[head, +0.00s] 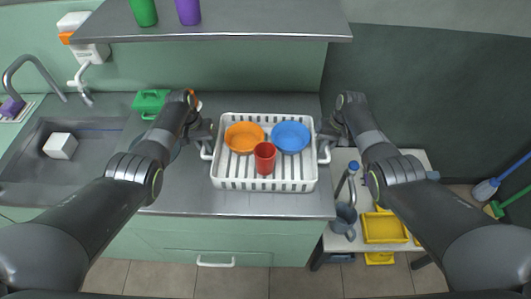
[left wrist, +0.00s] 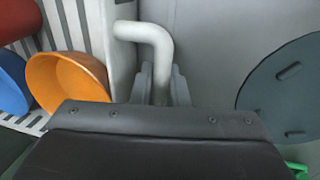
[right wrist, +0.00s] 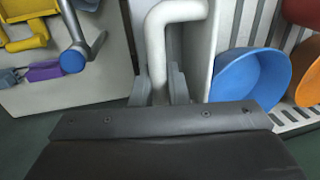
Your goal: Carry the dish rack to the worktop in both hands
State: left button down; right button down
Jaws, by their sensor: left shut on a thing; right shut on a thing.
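The white dish rack (head: 265,184) is over the grey worktop (head: 180,190), near its right end; I cannot tell whether it touches the surface. It holds an orange bowl (head: 244,137), a blue bowl (head: 291,137) and a red cup (head: 265,157). My left gripper (head: 207,146) is shut on the rack's left handle, a white bent bar that shows in the left wrist view (left wrist: 152,35). My right gripper (head: 325,148) is shut on the right handle, which shows in the right wrist view (right wrist: 160,30). The fingertips are partly hidden.
A sink (head: 75,150) with a white block (head: 60,145) is at the left. A green object (head: 150,102) lies behind my left arm. A shelf (head: 220,20) with a green and a purple cup hangs above. A lower side table with yellow trays (head: 383,228) stands at the right.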

pick_arm(q)
jog(key=shift+r, duration=0.2)
pick_arm(e)
jog(key=shift+w+r, duration=0.1)
jog(key=shift+r, duration=0.1)
